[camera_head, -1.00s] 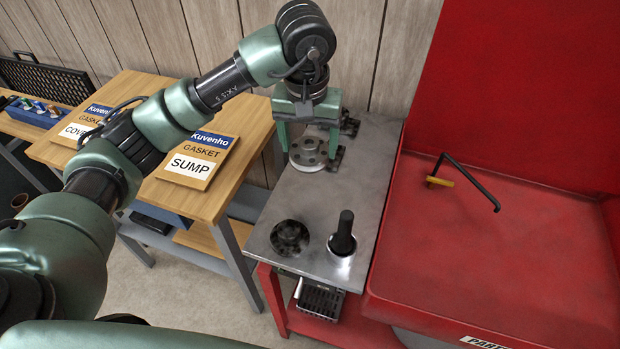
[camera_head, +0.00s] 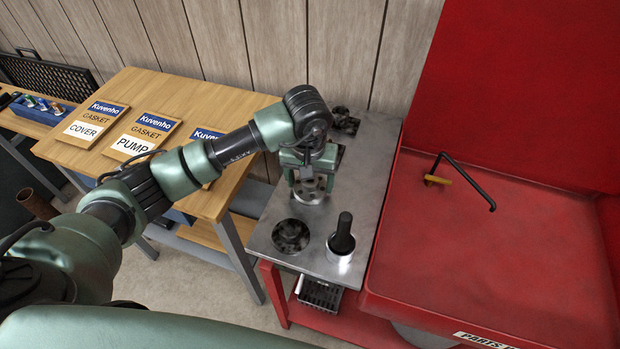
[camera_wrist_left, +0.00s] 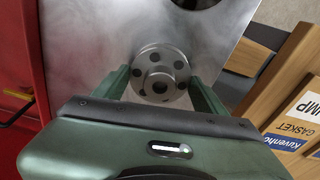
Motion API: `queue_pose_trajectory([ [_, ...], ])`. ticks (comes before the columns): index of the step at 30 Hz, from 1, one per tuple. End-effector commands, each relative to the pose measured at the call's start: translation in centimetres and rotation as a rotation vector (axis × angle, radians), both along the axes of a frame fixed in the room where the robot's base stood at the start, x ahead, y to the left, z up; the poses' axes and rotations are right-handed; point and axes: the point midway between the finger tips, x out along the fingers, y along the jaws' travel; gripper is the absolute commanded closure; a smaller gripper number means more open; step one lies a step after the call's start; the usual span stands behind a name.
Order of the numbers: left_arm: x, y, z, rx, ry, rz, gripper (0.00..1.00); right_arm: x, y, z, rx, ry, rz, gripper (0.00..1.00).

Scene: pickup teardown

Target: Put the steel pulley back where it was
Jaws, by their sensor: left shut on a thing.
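The steel pulley (camera_head: 309,193) is a pale round disc with a ring of holes. My left gripper (camera_head: 308,178) is shut on it, above the grey metal bench top (camera_head: 365,165). In the left wrist view the pulley (camera_wrist_left: 161,73) sits between the two green fingers (camera_wrist_left: 160,88), its holed face toward the camera. I cannot tell how high it is above the bench. My right gripper is not in view.
Dark fittings (camera_head: 344,122) sit at the back. A red washer basin (camera_head: 490,250) borders the right; a wooden table with gasket boxes (camera_head: 145,133) stands left.

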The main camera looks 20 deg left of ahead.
Motion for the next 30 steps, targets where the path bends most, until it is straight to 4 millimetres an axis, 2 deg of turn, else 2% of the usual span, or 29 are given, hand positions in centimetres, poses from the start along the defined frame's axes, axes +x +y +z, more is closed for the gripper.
queue_pose_trajectory([
  [4,0.1,0.0,-0.2,-0.001,-0.002,0.000,0.98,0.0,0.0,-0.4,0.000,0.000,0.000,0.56],
  [5,0.0,0.0,-0.3,0.000,0.000,0.000,0.26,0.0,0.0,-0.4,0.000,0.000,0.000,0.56],
  [7,0.0,0.0,-0.2,0.000,0.000,0.000,0.07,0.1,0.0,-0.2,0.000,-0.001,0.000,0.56],
  [18,0.0,0.0,0.2,0.000,0.001,0.001,0.07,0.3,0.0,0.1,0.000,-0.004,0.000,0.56],
  [20,0.0,0.0,0.5,-0.001,-0.003,0.000,0.07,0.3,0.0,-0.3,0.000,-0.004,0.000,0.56],
  [23,-0.1,0.0,1.9,0.001,-0.006,0.000,0.07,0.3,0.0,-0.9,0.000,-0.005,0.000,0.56],
  [30,-0.7,-0.1,7.0,0.001,-0.008,-0.001,0.07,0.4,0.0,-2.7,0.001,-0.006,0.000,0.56],
])
